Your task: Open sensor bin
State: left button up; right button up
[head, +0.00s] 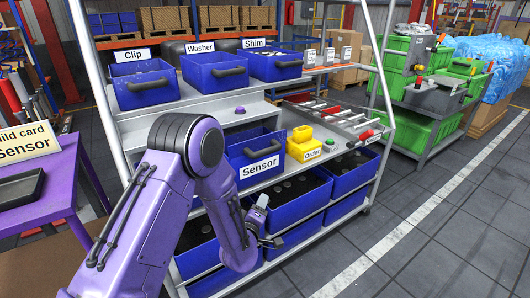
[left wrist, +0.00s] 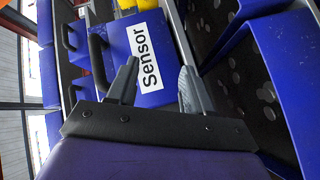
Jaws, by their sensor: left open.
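The blue sensor bin (head: 243,179) sits on the middle shelf of the rack, with a white "Sensor" label and a black handle (head: 265,142) on its front. My left gripper (head: 271,222) is open and empty, low in front of the rack, below and apart from the bin. In the left wrist view the open fingers of the gripper (left wrist: 160,68) point toward the labelled front of the sensor bin (left wrist: 118,38), with nothing gripped. The black handle lies left of the label there. How far the bin is pulled out is unclear. My right gripper is not in view.
Blue Clip, Washer and Shim bins (head: 213,73) stand on the upper shelf. A yellow Order bin (head: 302,144) is right of the sensor bin. More blue bins (head: 333,184) fill the bottom shelf. A purple table (head: 75,185) stands at left. The floor at front right is clear.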

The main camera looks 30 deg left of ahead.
aim_at(267, 151)
pick_arm(q)
jog(key=w+a+r+n+t+y, duration=0.25)
jog(key=w+r+n, duration=0.2)
jog(key=r, duration=0.55)
jog(key=shift+m+h, duration=0.35)
jog(key=shift+m, duration=0.1)
jog(key=p+x, duration=0.2)
jog(key=x, duration=0.8)
jog(key=shift+w+r, duration=0.1)
jog(key=shift+w, duration=0.05)
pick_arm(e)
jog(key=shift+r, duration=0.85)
pick_arm(q)
jog(key=shift+c, duration=0.4)
